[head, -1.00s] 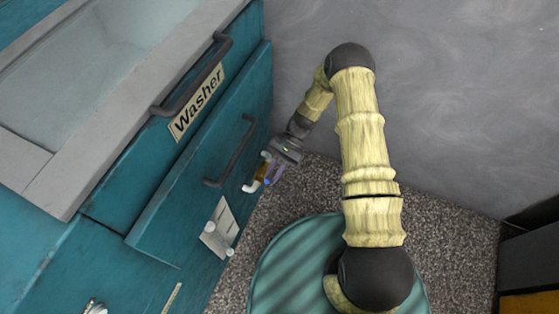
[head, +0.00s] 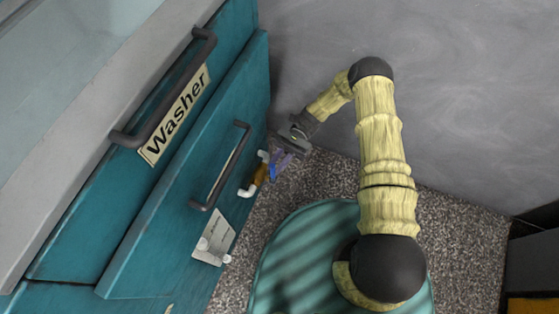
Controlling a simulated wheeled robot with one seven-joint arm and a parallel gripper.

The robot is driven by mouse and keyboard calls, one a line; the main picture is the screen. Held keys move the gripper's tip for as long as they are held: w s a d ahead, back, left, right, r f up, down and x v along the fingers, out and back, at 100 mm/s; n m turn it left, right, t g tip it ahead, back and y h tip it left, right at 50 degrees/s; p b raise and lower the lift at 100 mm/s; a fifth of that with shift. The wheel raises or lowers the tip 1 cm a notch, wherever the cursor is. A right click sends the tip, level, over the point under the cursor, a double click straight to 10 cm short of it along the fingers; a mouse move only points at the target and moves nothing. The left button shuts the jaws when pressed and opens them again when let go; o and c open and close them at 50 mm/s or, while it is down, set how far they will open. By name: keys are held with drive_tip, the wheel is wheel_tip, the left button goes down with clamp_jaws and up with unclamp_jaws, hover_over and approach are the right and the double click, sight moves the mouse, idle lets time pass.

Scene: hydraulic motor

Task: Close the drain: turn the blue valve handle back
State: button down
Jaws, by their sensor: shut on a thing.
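The drain valve (head: 259,176), with a brass-coloured body and white pipe ends, sticks out from the front of the teal washer cabinet, low at its right end. The blue valve handle (head: 274,170) shows just right of the brass body. My gripper (head: 279,163) reaches down from the upper right and is shut on the blue handle. The fingers cover part of the handle, so its exact angle is hard to tell.
The teal washer (head: 62,245) fills the left side, with dark bar handles (head: 222,168) and a "Washer" label (head: 176,116). A paper tag (head: 214,238) hangs below the lower handle. A grey wall (head: 460,90) stands behind; speckled floor (head: 455,235) is free at right.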

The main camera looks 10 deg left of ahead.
drive_tip(key=shift+w, duration=0.1)
drive_tip(key=c, duration=1.4)
unclamp_jaws()
drive_tip(key=shift+d, duration=0.15)
drive_tip(key=v, duration=0.7)
drive_tip(key=shift+w+d, duration=0.15)
drive_tip(key=shift+w, duration=0.1)
drive_tip(key=shift+d, duration=0.15)
